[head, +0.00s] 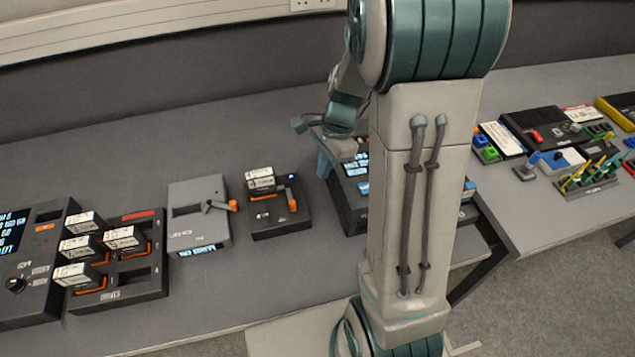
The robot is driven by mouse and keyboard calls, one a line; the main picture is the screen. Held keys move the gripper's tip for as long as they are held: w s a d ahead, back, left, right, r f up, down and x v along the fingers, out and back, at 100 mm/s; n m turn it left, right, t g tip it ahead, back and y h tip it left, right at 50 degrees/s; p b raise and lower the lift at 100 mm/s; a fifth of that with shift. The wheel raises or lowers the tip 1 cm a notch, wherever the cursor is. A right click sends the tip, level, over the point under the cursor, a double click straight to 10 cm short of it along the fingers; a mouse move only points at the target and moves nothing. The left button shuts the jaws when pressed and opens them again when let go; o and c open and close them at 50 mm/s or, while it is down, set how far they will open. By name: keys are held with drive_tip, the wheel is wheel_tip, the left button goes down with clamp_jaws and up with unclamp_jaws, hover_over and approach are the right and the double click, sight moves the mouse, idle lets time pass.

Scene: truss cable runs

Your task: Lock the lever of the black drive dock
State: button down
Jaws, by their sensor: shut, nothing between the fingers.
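The black drive dock (292,222) sits on the grey bench left of my arm. A drive with a white label (260,181) stands in its slot. Its orange-tipped lever (291,201) is at the dock's right side, near a small blue light; its exact angle is too small to tell. My gripper (323,166) is above the bench, to the upper right of the dock and apart from it. It is shut and empty, partly hidden by my arm.
A grey dock (185,190) with an orange-tipped lever stands left of the black dock. Further left is a black multi-bay rack (145,290) holding several drives. A device with a lit display (350,215) is partly behind my arm. Bare bench lies in front of the docks.

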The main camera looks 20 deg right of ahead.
drive_tip(key=shift+v, duration=1.5)
drive_tip(key=shift+d, duration=0.1)
drive_tip(key=s+a+r+n+t+h, duration=0.1)
drive_tip(key=s+r+n, duration=0.3)
drive_tip(key=s+n, duration=0.3)
drive_tip(key=s+a+r+n+t+h, duration=0.1)
drive_tip(key=s+a+r+n+t, duration=0.1)
drive_tip(key=s+r+n, duration=0.3)
drive_tip(key=s+n, duration=0.2)
drive_tip(key=n, duration=0.1)
drive_tip(key=shift+s+a+n+t+h, duration=0.15)
drive_tip(key=shift+s+n+t+h, duration=0.15)
drive_tip(key=shift+n+h, duration=0.1)
drive_tip(key=shift+r, duration=0.1)
